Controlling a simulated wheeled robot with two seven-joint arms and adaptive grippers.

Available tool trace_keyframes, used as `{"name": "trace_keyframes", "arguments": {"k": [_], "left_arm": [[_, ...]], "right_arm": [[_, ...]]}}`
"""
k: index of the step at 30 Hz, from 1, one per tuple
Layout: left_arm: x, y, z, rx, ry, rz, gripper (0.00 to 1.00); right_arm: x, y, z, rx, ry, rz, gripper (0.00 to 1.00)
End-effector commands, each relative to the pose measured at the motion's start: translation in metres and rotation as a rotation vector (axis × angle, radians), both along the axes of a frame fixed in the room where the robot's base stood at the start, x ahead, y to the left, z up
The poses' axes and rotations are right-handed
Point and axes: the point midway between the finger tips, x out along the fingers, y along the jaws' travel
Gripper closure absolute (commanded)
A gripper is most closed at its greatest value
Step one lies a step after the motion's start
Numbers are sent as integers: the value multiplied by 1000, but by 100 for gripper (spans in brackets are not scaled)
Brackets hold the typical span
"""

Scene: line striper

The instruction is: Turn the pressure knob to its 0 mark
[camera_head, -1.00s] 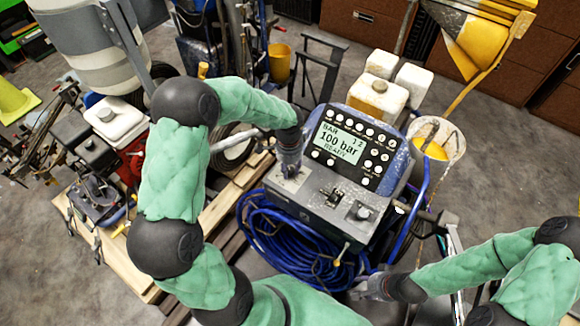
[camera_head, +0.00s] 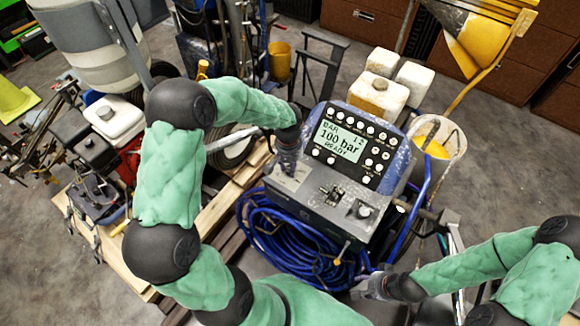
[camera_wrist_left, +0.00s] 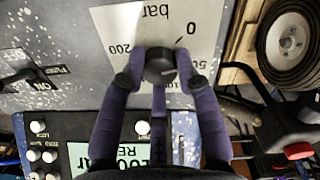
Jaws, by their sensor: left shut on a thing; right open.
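The pressure knob (camera_wrist_left: 160,66) is a round black knob on a pale dial plate (camera_wrist_left: 215,18) marked "bar", with 0, 50, 100 and 200 around it. My left gripper (camera_wrist_left: 159,78) is shut on the knob, one purple finger on each side. In the left wrist view the 0 is up and right of the knob. I cannot clearly tell where its pointer stands. In the head view my left gripper (camera_head: 288,160) hides the knob at the console's left. The display (camera_head: 341,142) reads 100 bar, READY. My right gripper (camera_head: 368,287) is open and empty, low and right of the console.
The console (camera_head: 315,205) also bears a switch (camera_head: 333,194) and another knob (camera_head: 364,211) to the right. A blue hose coil (camera_head: 270,245) hangs below it. A bucket (camera_head: 445,140) and white canisters (camera_head: 378,95) stand behind.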

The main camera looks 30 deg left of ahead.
Motion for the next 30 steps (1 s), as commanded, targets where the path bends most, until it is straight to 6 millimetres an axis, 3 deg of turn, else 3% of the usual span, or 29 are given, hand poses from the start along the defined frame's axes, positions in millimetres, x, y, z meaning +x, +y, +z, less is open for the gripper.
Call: {"name": "trace_keyframes", "arguments": {"k": [15,30], "left_arm": [[-3,-1,-2,1,8,419,100],[-3,-2,-3,0,10,563,100]], "right_arm": [[0,0,-12,0,0,0,60],[0,0,-15,0,0,0,60]]}}
